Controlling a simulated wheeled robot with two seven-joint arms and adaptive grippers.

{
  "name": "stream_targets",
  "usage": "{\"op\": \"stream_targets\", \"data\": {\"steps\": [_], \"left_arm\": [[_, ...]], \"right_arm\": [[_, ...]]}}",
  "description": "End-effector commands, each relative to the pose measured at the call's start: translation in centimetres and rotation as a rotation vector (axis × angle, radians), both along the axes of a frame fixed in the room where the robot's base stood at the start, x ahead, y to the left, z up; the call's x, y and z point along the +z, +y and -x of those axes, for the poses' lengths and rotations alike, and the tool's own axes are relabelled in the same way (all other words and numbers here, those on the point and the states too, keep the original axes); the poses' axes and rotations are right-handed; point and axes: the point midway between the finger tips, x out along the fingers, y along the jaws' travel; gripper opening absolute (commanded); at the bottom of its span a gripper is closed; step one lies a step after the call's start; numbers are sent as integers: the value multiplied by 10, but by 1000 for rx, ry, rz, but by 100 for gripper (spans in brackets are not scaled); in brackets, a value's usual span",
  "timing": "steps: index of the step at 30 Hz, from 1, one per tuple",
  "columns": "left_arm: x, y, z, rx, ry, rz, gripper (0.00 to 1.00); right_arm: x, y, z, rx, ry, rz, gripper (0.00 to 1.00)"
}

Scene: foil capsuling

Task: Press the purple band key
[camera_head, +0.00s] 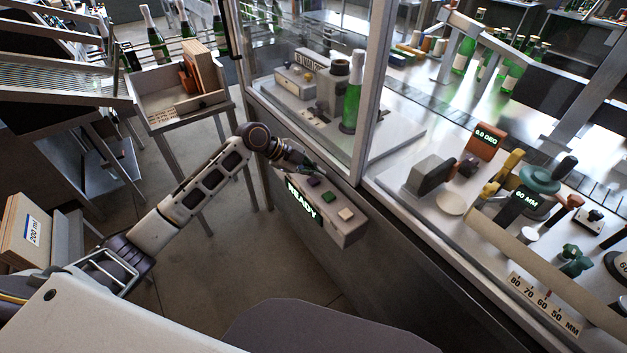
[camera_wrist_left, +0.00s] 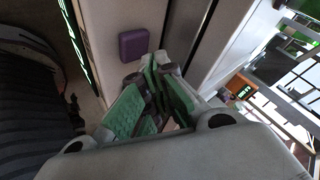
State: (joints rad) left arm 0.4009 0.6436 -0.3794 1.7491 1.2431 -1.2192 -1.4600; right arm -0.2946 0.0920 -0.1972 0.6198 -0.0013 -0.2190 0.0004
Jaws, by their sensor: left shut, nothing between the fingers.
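The purple band key (camera_head: 313,183) is the far key on a grey key box (camera_head: 349,236) mounted at the side of the machine. In the left wrist view the purple key (camera_wrist_left: 134,45) is a raised rounded square on a pale panel. My left gripper (camera_head: 312,170) is shut and empty, close to the purple key. In the wrist view its green-padded fingers (camera_wrist_left: 165,80) are just right of and below the key in the picture. Whether they touch the panel I cannot tell. My right gripper is in neither view.
A green key (camera_head: 328,197) and a cream key (camera_head: 346,213) sit in line on the same box. A lit READY display (camera_head: 303,201) is on its face. A glass-walled enclosure with a metal post (camera_head: 372,90) rises just behind the box. Open floor lies in front.

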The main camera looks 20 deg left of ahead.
Motion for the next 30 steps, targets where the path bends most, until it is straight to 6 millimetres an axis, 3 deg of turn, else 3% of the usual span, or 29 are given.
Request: {"op": "stream_targets", "data": {"steps": [30], "left_arm": [[-10, 0, 0, 0, 0, 0, 0]], "right_arm": [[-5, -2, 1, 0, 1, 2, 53]]}}
